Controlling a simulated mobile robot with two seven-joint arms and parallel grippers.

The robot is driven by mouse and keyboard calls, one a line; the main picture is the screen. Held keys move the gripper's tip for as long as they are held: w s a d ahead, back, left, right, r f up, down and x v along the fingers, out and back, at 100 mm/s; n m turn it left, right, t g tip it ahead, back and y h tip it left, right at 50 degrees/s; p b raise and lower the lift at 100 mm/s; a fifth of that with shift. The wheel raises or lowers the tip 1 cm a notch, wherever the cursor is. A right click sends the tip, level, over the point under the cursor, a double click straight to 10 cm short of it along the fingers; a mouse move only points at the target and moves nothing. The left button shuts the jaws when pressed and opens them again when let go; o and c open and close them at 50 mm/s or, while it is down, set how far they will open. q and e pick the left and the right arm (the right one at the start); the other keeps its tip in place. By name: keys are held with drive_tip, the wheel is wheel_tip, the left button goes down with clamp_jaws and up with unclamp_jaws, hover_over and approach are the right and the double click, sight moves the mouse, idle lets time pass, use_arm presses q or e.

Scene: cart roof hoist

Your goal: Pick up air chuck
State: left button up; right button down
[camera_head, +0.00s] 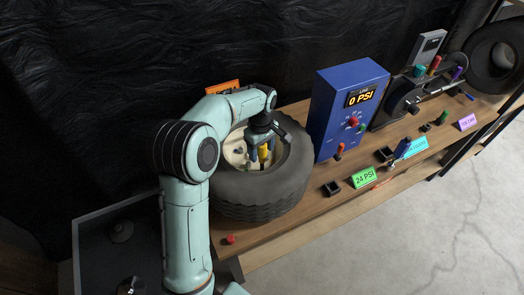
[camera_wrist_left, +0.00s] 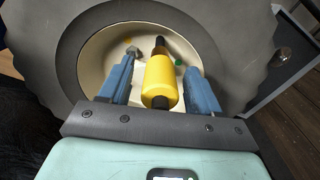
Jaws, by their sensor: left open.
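A yellow cylinder with dark ends, which looks like the air chuck (camera_head: 264,152), stands inside the hub of a black tire (camera_head: 262,195) on the wooden bench. It also shows large in the left wrist view (camera_wrist_left: 160,80). My left gripper (camera_head: 259,148) is over the hub, with its fingers pointing down into it. In the left wrist view its two blue fingers (camera_wrist_left: 162,85) are apart, one on each side of the yellow cylinder. I cannot tell whether either finger touches it. My right gripper is not in view.
A blue gauge box (camera_head: 336,120) reading 0 PSI stands right of the tire. A green 24 PSI sign (camera_head: 364,178), small black holders and colored-handled tools lie along the bench. A red knob (camera_head: 230,239) sits near the front left bench edge.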

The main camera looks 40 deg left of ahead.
use_arm(q)
clamp_jaws()
drive_tip(key=shift+r, duration=0.1)
